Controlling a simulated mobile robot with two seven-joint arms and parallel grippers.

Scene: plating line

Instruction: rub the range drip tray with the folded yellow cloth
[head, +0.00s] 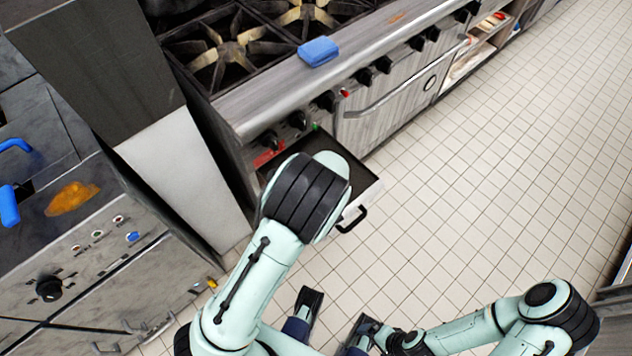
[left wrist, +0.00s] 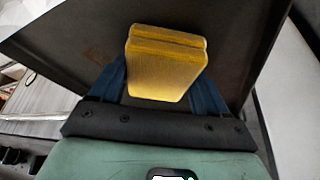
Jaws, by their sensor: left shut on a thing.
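The range drip tray (head: 358,172) is a dark, shallow pan pulled out below the range knobs, with a black handle (head: 352,219) at its front. My left arm reaches over it in the head view and hides part of it and the left gripper. In the left wrist view my left gripper (left wrist: 164,85) is shut on the folded yellow cloth (left wrist: 165,62), held between its blue fingers. The dark tray surface (left wrist: 225,25) fills the view behind the cloth, with a faint brownish patch at left. I cannot tell whether cloth and tray touch. My right gripper (head: 335,318) is open and empty above the floor.
A blue folded cloth or sponge (head: 319,51) lies on the range's front ledge (head: 265,95). An orange spill (head: 72,198) is on the left counter unit. Knobs and an oven handle (head: 405,88) line the range front. The tiled floor (head: 490,170) at right is clear.

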